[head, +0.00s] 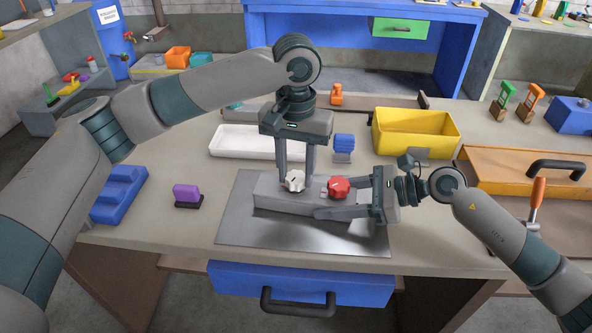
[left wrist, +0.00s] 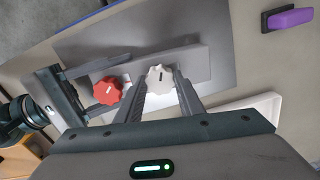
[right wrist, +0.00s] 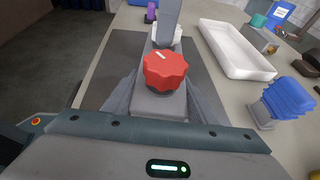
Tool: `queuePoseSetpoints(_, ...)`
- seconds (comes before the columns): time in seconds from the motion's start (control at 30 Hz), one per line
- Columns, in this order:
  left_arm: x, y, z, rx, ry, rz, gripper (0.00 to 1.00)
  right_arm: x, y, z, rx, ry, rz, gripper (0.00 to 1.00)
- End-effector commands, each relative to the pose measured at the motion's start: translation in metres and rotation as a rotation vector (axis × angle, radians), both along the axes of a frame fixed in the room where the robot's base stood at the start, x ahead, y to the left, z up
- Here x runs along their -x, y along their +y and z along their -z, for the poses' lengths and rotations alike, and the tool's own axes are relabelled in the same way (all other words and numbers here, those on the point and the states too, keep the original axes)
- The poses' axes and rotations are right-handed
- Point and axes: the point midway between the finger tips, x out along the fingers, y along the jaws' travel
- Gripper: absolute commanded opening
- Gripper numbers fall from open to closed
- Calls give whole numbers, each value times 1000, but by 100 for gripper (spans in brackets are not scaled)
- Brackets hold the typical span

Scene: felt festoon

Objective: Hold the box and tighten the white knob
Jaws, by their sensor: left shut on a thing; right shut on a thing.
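A long grey box (head: 268,194) lies on a metal plate (head: 235,232) on the bench. It carries a white knob (head: 294,181) at the left and a red knob (head: 338,186) at the right. My left gripper (head: 296,178) points down from above, its fingers shut on the white knob, which also shows between the fingertips in the left wrist view (left wrist: 160,78). My right gripper (head: 325,203) comes in from the right, its fingers shut on the sides of the box. The red knob stands above and between the right fingers in the right wrist view (right wrist: 166,70).
A white tray (head: 228,140) and a blue ribbed block (head: 344,146) stand behind the box. A yellow bin (head: 418,140) is at the back right. A purple block (head: 187,195) on a dark base is left of the plate. A blue drawer (head: 240,281) is below the bench front.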

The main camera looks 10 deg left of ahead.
Motion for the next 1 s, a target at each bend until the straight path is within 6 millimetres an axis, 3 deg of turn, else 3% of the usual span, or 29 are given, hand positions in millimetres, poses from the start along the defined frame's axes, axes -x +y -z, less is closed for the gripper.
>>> queuePoseSetpoints(1.0, -1, 1, -1, 1, -2, 961, 12, 0, 0, 2, 3, 2, 1, 19)
